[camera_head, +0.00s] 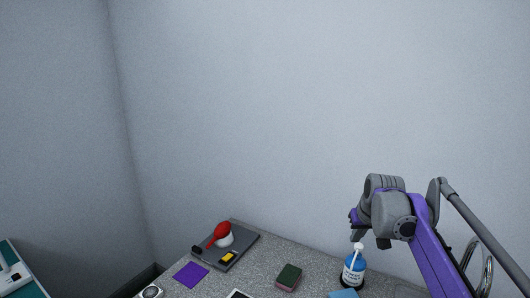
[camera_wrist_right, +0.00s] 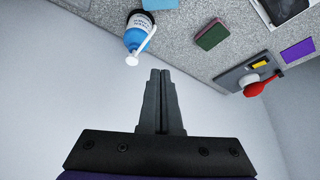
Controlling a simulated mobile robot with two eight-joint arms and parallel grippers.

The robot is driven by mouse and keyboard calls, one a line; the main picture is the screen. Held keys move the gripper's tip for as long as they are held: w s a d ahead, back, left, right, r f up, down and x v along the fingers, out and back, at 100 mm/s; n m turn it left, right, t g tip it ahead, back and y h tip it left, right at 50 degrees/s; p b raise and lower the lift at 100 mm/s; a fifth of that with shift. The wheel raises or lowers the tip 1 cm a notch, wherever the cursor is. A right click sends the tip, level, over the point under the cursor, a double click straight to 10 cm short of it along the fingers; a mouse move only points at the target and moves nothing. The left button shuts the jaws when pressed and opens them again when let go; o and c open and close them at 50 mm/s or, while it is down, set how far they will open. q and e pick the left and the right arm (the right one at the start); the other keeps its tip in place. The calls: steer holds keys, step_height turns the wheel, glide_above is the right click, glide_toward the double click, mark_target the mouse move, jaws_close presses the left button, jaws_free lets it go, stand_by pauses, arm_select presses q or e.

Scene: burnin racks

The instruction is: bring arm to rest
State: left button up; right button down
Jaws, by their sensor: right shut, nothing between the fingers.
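My right arm (camera_head: 428,240), purple and grey, reaches in from the lower right in the head view. Its gripper (camera_head: 370,240) points downward above the back part of the counter, close to the blue bottle in the picture. In the right wrist view the two dark fingers of the right gripper (camera_wrist_right: 160,75) lie together, shut, with nothing between them. The blue bottle (camera_wrist_right: 138,32) with a white pump stands just beyond the fingertips in that view, apart from them. It also shows in the head view (camera_head: 353,272). My left gripper is not in view.
The speckled counter (camera_head: 265,265) holds a dark tray (camera_head: 243,243) with a red-and-white item (camera_head: 222,236) and a yellow piece (camera_head: 228,257). A purple square (camera_head: 191,274), a green-and-pink sponge (camera_head: 289,277) and a light-blue cloth (camera_head: 343,294) lie nearby. A plain wall (camera_head: 280,120) rises behind.

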steer(key=s+a+f, duration=0.2)
steer(key=s+f, duration=0.3)
steer(key=s, duration=0.5)
steer(key=s+a+f, duration=0.3)
steer(key=s+f, duration=0.3)
steer(key=s, duration=0.4)
steer(key=s+a+f+t, duration=0.1)
steer(key=s+a+f, duration=0.2)
steer(key=s+f, duration=0.3)
steer(key=s, duration=0.5)
